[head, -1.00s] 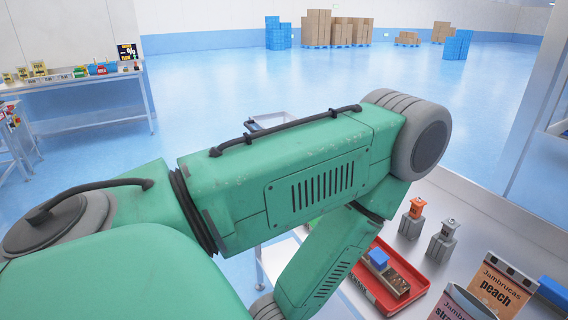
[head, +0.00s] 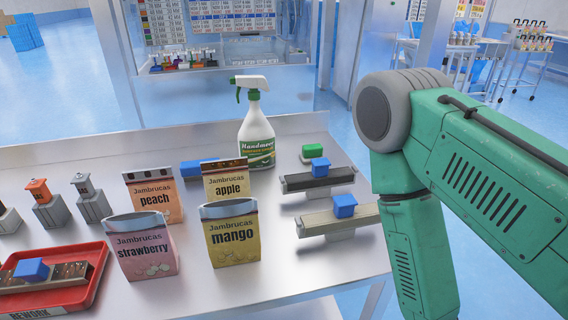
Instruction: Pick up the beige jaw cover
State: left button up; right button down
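A beige jaw cover (head: 318,223), a long bar with a blue block-shaped handle (head: 344,205) on top, sits near the right end of the steel table, in front of a similar dark grey bar (head: 300,184). The beige bar looks level and nothing touches it. My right arm comes in from the right and bends down just right of the beige bar; its gripper is below the picture. My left arm and gripper are out of the picture.
Mango (head: 231,236), apple (head: 226,181), strawberry (head: 142,250) and peach (head: 154,196) pouches stand left of the bars. A spray bottle (head: 256,135) stands behind. A red rework tray (head: 88,285) holds another blue-handled piece. Bare table (head: 300,270) lies in front of the beige bar.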

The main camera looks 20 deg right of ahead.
aim_at(347, 212)
jog(key=k+l+u, duration=0.1)
jog(key=k+l, duration=0.2)
jog(key=l+u, duration=0.15)
jog(key=l, duration=0.3)
jog(key=k+l+u, duration=0.15)
jog(key=l, duration=0.25)
jog(key=k+l+u, duration=0.15)
jog(key=l, duration=0.25)
jog(key=k+l+u, duration=0.15)
jog(key=l, duration=0.25)
jog(key=i, duration=0.05)
